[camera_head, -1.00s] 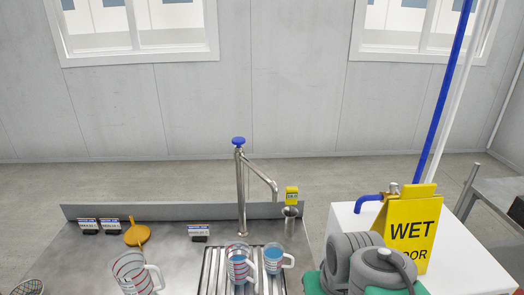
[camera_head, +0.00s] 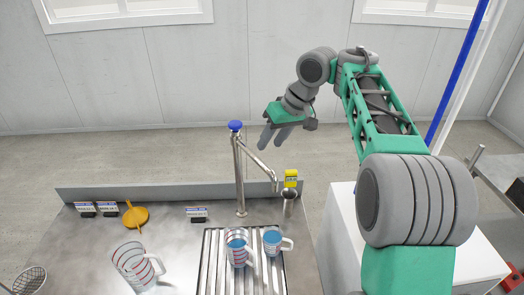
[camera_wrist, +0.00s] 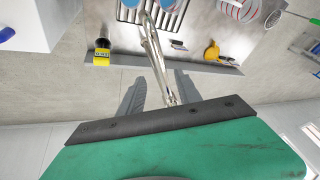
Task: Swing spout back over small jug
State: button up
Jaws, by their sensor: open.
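The spout (camera_head: 259,165) is a thin metal tube. It runs from an upright post with a blue knob (camera_head: 235,125) out to the right, with its tip bent down behind the small jug and left of a metal cup. The small jug (camera_head: 273,242), with blue inside, stands on the drain grate beside a bigger striped jug (camera_head: 236,250). My gripper (camera_head: 272,145) is open, above and beyond the spout, its fingers pointing down. In the wrist view the spout (camera_wrist: 153,50) shows between my two fingers (camera_wrist: 160,88). I cannot tell the gap between fingers and spout.
A metal cup (camera_head: 289,207) with a yellow tag (camera_head: 291,177) stands right of the spout tip. A large striped jug (camera_head: 131,264), a yellow funnel (camera_head: 135,216) and small label stands (camera_head: 197,214) are on the bench. A white cabinet (camera_head: 342,225) stands at right.

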aim_at(260, 159)
jog(key=b+x, duration=0.2)
jog(key=x, duration=0.5)
jog(key=shift+a+f, duration=0.15)
jog(key=shift+f, duration=0.15)
grip_shut()
dwell(1.0)
